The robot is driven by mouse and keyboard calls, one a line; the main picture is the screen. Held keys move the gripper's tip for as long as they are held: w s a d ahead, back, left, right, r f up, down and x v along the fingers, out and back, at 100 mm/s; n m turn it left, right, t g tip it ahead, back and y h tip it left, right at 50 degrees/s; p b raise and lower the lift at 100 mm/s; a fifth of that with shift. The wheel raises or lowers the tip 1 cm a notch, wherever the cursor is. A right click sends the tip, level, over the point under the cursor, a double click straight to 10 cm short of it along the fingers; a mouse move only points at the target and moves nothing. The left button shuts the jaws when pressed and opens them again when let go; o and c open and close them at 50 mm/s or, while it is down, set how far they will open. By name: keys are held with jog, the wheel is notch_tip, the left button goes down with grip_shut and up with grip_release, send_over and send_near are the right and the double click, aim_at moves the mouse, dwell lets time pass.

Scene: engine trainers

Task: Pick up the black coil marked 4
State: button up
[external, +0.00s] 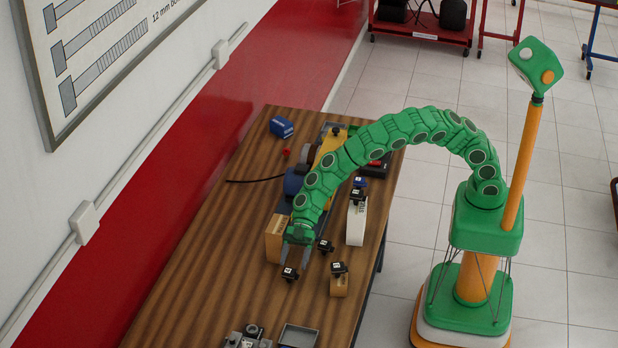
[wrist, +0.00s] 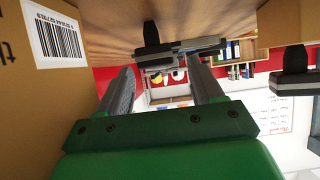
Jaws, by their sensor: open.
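My gripper (external: 296,264) is open over the wooden table, its fingers pointing down. A black coil with a small white label (external: 290,274) sits on the table at the fingertips. In the wrist view, a black coil (wrist: 152,34) shows ahead between the spread fingers of my gripper (wrist: 160,66), with no clear contact. Another black coil (external: 325,246) sits just right of the gripper. A third black coil (external: 339,268) rests on a small cardboard box (external: 339,288). The labels are too small to read, so I cannot tell which is marked 4.
A cardboard box (external: 275,240) stands close left of my gripper; a box with a barcode (wrist: 20,75) fills the wrist view's left side. A white box (external: 356,224) bears a black coil (external: 357,196). The engine lies behind. A grey tray (external: 298,336) is at the near edge.

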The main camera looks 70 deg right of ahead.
aim_at(291, 270)
jog(key=shift+x, duration=1.65)
jog(key=shift+c, duration=0.3)
jog(key=c, duration=0.7)
